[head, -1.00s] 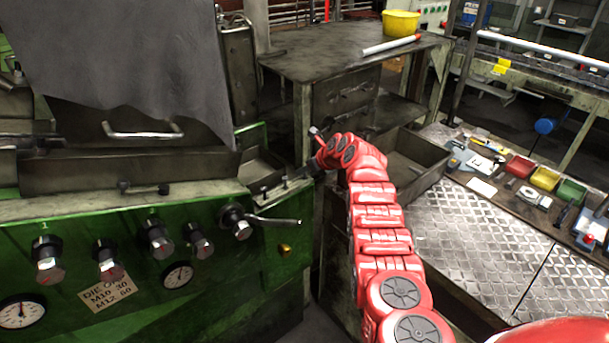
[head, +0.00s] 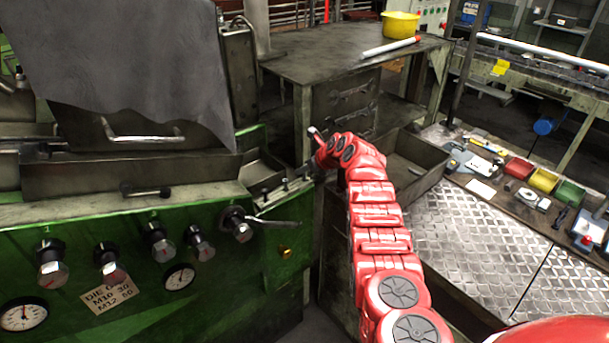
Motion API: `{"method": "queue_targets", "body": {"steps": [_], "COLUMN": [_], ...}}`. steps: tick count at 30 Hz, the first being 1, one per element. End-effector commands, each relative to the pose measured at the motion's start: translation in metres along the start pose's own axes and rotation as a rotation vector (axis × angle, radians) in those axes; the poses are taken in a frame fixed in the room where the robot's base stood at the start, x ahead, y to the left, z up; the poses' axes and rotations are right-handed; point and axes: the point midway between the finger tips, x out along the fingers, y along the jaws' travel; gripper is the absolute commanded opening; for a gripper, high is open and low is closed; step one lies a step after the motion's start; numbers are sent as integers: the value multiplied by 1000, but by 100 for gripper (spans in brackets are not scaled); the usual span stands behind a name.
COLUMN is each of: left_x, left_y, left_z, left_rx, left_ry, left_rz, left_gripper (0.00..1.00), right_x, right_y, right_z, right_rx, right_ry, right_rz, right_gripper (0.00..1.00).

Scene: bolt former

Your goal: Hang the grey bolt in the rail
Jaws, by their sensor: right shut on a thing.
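My right gripper (head: 312,168) is at the right end of the green machine, beside the rail (head: 284,188). It is small in the head view and partly hidden by my red wrist. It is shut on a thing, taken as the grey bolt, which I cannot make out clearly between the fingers. The rail is a short dark strip on the machine's top right edge, with several small dark pieces along it. I cannot tell whether the held bolt touches the rail. My left gripper is not in view.
A grey sheet (head: 130,65) hangs over the machine's back. A lever handle (head: 275,222) sticks out below the rail. A steel table (head: 320,55) with a yellow tub (head: 401,24) stands behind. An open drawer (head: 415,175) and a tread-plate bench (head: 470,235) are right of my arm.

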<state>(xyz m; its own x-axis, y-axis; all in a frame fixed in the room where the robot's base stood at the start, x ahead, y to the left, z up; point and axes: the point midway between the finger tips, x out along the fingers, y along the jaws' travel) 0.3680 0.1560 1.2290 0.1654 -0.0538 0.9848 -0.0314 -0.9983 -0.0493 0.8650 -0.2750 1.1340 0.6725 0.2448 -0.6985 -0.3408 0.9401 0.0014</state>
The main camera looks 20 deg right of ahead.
Motion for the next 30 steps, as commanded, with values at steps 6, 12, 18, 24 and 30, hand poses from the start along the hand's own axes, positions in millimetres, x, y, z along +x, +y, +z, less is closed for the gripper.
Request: {"method": "queue_targets", "body": {"steps": [6, 12, 18, 24, 30], "left_x": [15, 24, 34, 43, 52], "left_y": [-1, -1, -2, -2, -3], "left_z": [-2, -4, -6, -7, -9], "left_rx": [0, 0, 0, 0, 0], "left_ry": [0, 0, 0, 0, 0], "left_rz": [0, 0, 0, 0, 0], "left_gripper": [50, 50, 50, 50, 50], "right_x": [-11, -19, -27, -34, -42], "right_y": [1, 0, 0, 1, 0], "right_z": [13, 20, 28, 36, 44], "right_rx": [0, 0, 0, 0, 0], "right_ry": [-3, -3, -2, -3, -3], "right_rz": [0, 0, 0, 1, 0], "right_gripper": [0, 0, 0, 0, 0]}}
